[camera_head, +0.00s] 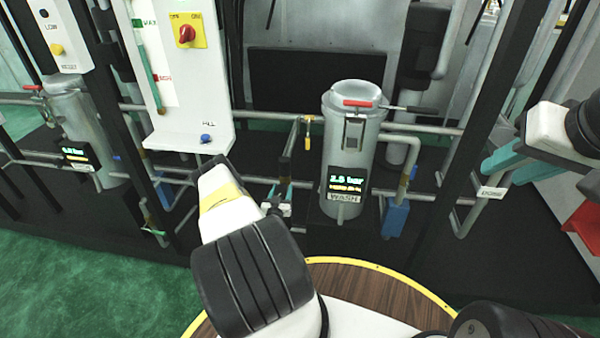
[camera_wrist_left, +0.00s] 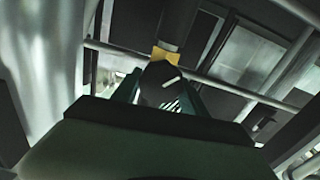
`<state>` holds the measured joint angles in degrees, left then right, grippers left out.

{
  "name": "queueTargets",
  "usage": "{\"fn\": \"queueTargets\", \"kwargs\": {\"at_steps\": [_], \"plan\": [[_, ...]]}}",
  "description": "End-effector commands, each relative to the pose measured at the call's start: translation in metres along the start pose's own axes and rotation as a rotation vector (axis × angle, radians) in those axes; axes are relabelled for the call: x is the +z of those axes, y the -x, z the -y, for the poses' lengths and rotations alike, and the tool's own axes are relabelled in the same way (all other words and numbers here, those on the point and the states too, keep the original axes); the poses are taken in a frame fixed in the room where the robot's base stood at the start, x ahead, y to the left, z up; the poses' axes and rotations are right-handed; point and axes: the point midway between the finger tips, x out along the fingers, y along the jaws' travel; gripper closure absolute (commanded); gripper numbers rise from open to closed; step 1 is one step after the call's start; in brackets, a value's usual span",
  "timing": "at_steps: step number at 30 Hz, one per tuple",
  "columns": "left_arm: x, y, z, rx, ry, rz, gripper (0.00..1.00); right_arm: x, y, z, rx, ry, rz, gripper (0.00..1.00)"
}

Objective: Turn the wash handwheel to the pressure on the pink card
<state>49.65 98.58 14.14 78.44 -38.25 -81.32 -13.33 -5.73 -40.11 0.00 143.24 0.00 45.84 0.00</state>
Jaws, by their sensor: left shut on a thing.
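The wash vessel (camera_head: 351,150) is a grey upright cylinder marked WASH. Its lit display (camera_head: 348,179) shows a bar reading that looks like 2.8, but the first digits are hard to read. My left gripper (camera_head: 279,198) is just left of the vessel, low on the pipework. In the left wrist view its teal fingers are shut on a dark, round handwheel (camera_wrist_left: 160,84) with a white mark. In the head view the handwheel is mostly hidden by the gripper. My right gripper (camera_head: 512,165) is at the right, its teal fingers apart and empty. I see no pink card.
A white panel (camera_head: 190,85) with a red switch (camera_head: 186,34) stands left of the wash vessel. Another vessel (camera_head: 85,130) with a display is further left. Pipes and dark posts surround my left gripper. A round wooden table top (camera_head: 375,290) is in front.

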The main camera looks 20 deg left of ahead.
Motion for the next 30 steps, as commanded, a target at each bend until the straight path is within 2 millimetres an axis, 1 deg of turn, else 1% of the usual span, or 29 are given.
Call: {"fn": "queueTargets", "kwargs": {"at_steps": [8,30], "plan": [[0.0002,0.0002,0.0015,0.0,0.213,0.0,0.9,0.0,0.0,0.0,0.0,0.0,0.0,0.64],[0.0024,0.0002,0.0053,-0.002,0.915,0.0,0.9,0.0,0.0,0.0,0.0,0.0,0.0,0.64]]}}
